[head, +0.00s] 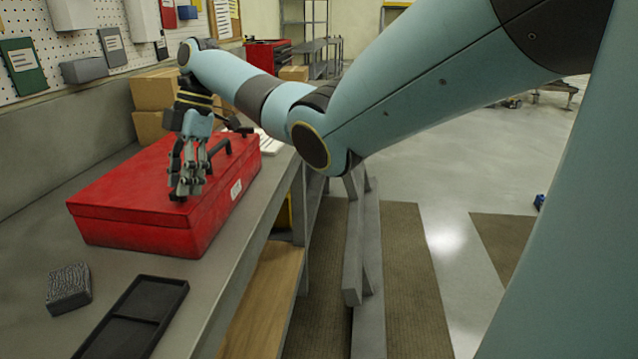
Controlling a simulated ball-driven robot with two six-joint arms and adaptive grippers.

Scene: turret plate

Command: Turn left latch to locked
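A closed red toolbox (125,205) lies on the grey workbench. Its front long side faces right and carries a white label (236,189). A dark handle (222,147) shows on the lid behind my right gripper. My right gripper (186,188) points down over the near front part of the lid, its fingertips at or just above the red surface. I cannot tell whether it touches, or whether the fingers are open or shut. The left latch cannot be made out; the gripper covers part of that area. My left gripper is not in view.
A black tray (135,315) and a dark grey rough block (69,288) lie on the near bench (210,290). Cardboard boxes (155,90) stand behind the toolbox, by the pegboard wall. Open floor (440,180) lies to the right of the bench.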

